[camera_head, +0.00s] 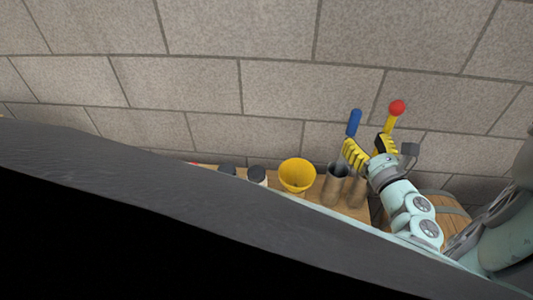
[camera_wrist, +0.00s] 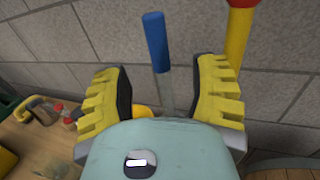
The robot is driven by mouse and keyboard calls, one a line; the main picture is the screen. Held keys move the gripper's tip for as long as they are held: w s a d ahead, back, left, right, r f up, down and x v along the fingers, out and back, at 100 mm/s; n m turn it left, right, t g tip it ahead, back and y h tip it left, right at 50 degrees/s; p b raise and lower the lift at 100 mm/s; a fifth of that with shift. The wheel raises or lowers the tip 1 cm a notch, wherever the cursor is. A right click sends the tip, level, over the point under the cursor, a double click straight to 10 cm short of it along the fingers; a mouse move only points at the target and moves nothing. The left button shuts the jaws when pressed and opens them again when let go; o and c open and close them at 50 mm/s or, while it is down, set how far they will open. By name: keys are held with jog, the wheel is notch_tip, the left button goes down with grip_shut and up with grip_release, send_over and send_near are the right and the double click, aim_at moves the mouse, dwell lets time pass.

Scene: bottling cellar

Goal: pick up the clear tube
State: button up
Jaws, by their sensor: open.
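A long thin piece with a blue upper part and a pale grey, see-through-looking shaft shows in the wrist view (camera_wrist: 155,42); it looks like the clear tube. Its blue top also shows in the head view (camera_head: 354,122), above my gripper's left finger. My gripper (camera_head: 369,147) is open, with its yellow ribbed fingers spread. In the wrist view, the shaft shows between the two fingers (camera_wrist: 163,88), apart from both. I cannot tell how far beyond the fingertips it stands. Its lower end is hidden behind my gripper.
A yellow rod with a red ball top (camera_head: 396,108) rises close to my right finger. Two grey cylindrical holders (camera_head: 332,187) and a yellow funnel (camera_head: 297,175) stand on the wooden bench, with dark-lidded jars to the left. A block wall (camera_head: 270,90) is behind. A barrel (camera_head: 443,207) is at right.

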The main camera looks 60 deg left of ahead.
aim_at(351, 117)
jog(key=shift+x, duration=1.55)
jog(key=a, duration=0.1)
jog(key=w+a+p, duration=0.1)
jog(key=a+r+p, duration=0.1)
jog(key=shift+w+a, duration=0.15)
jog(key=shift+a, duration=0.25)
jog(key=shift+w+a, duration=0.2)
jog(key=shift+a, duration=0.35)
jog(key=shift+d, duration=0.1)
grip_shut()
